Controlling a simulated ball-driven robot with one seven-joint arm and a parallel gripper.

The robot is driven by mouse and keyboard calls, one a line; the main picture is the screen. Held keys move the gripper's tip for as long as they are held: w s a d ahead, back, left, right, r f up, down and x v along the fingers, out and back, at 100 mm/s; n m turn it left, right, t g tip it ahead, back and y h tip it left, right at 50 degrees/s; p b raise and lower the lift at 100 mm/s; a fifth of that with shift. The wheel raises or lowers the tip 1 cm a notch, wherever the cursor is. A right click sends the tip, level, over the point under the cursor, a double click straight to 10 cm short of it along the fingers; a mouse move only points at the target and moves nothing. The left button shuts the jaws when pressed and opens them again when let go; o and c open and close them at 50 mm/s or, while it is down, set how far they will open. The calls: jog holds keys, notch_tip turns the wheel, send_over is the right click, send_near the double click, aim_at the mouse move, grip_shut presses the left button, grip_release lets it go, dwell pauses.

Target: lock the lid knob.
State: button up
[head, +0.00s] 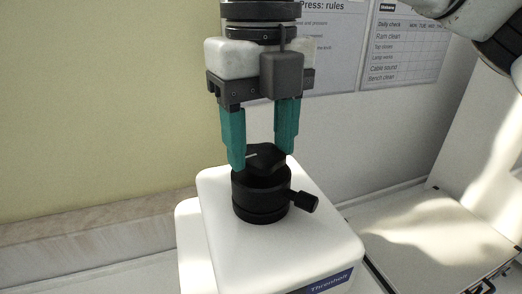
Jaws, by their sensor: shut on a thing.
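The lid knob (267,157) is black with a short white line on its top. It sits on a round black collar (260,206) on top of a white tester (292,240) with a blue label. My gripper (263,163) points straight down over it, with teal fingers on both sides of the knob. It is shut on the knob. The fingertips hide part of the knob's sides.
A small black side handle (305,201) sticks out to the right from the collar. A wall with printed rule sheets (405,45) stands behind. A flat pale panel (435,240) lies to the right. A stone-like ledge (90,235) runs at the left.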

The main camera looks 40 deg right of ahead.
aim_at(261, 152)
jog(key=shift+m+b, duration=0.45)
jog(key=shift+m, duration=0.35)
jog(key=o, duration=1)
jog(key=shift+o, duration=0.2)
jog(key=shift+r, duration=0.1)
notch_tip(261, 152, up, 11)
jog(key=p, duration=0.7)
jog(key=shift+f+p, duration=0.2)
jog(key=shift+p, duration=0.15)
